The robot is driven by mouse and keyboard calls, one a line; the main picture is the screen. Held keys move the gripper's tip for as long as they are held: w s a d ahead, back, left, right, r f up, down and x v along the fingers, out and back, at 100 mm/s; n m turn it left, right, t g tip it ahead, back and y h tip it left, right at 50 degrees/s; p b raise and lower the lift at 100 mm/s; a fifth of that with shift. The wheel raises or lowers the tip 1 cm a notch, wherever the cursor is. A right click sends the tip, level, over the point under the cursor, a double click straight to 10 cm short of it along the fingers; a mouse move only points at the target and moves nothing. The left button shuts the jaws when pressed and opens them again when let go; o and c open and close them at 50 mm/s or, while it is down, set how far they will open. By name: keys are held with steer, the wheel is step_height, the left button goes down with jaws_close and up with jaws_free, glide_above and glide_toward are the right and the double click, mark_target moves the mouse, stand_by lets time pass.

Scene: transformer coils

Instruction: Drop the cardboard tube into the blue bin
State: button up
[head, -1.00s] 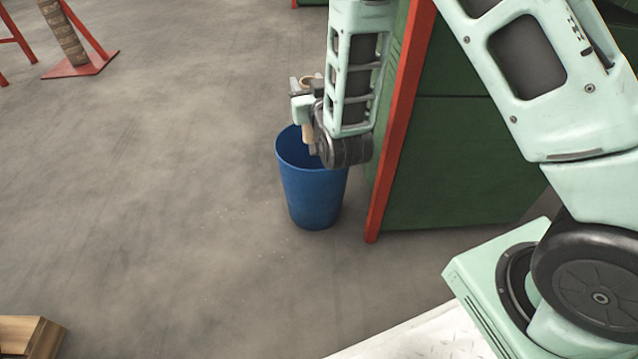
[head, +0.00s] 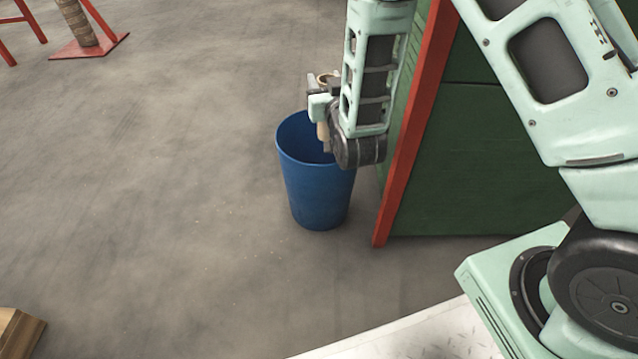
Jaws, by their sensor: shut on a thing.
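The blue bin (head: 318,190) stands upright on the floor beside the green cabinet, its mouth open to the top. My gripper (head: 323,92) is at the bin's far right rim in the picture, above the opening, and is shut on the cardboard tube (head: 323,131). The tan tube is held about upright; its top end shows above the jaws and its lower end below them, over the bin's mouth. My wrist and forearm hide part of the gripper and the bin's right rim.
The green cabinet (head: 470,170) with a red edge post (head: 412,130) stands close to the right of the bin. A red stand (head: 92,47) is at the back left. A wooden piece (head: 18,335) lies at the lower left. The floor left of the bin is clear.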

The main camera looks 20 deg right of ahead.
steer(key=shift+f, duration=0.3)
steer(key=o, duration=1.3)
steer(key=shift+s+a+p, duration=0.15)
steer(key=shift+s+p, duration=1.5)
steer(key=shift+s, duration=1.25)
steer(key=shift+s+a+p, duration=0.15)
steer(key=shift+s+p, duration=1.55)
steer(key=shift+s, duration=1.2)
steer(key=shift+s+a+p, duration=0.15)
steer(key=shift+s+p, duration=1.5)
steer(key=shift+s, duration=1.25)
